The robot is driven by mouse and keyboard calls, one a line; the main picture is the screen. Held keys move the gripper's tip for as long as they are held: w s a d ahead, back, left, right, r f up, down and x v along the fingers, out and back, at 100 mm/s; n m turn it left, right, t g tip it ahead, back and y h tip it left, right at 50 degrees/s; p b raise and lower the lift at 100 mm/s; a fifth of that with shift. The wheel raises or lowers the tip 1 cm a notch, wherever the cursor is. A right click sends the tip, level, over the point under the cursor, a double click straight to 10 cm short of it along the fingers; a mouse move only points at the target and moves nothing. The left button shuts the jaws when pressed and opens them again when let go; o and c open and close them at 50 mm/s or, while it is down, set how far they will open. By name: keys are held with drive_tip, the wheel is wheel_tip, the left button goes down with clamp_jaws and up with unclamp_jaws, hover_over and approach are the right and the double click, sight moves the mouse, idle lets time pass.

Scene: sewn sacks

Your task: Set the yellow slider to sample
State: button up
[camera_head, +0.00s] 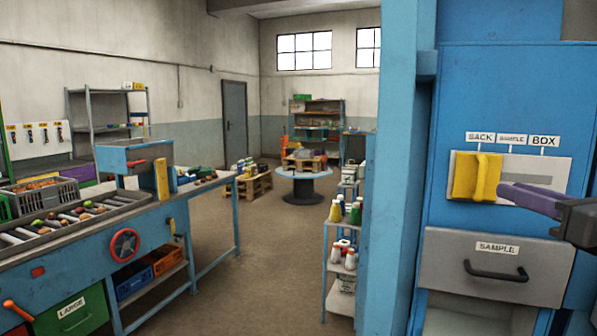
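The yellow slider (477,177) sits at the left end of a pale plate (558,171) on the blue cabinet, below the SACK label (480,138). The SAMPLE label (512,139) is in the middle and the BOX label (544,141) at the right. A grey slot (530,178) shows to the right of the slider. My gripper (513,195) reaches in from the right edge, its purple fingertips just right of the slider's lower part. I cannot tell whether they touch it, or how far apart the fingers are.
Below the plate is a grey drawer front (496,266) marked SAMPLE, with a dark handle (496,272). A blue post (395,170) stands left of the cabinet. Farther left are a small shelf (341,266) with spools and a blue workbench (75,262). Open floor lies between them.

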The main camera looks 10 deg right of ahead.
sight(479, 192)
drive_tip(key=shift+w, duration=4.6)
clamp_jaws()
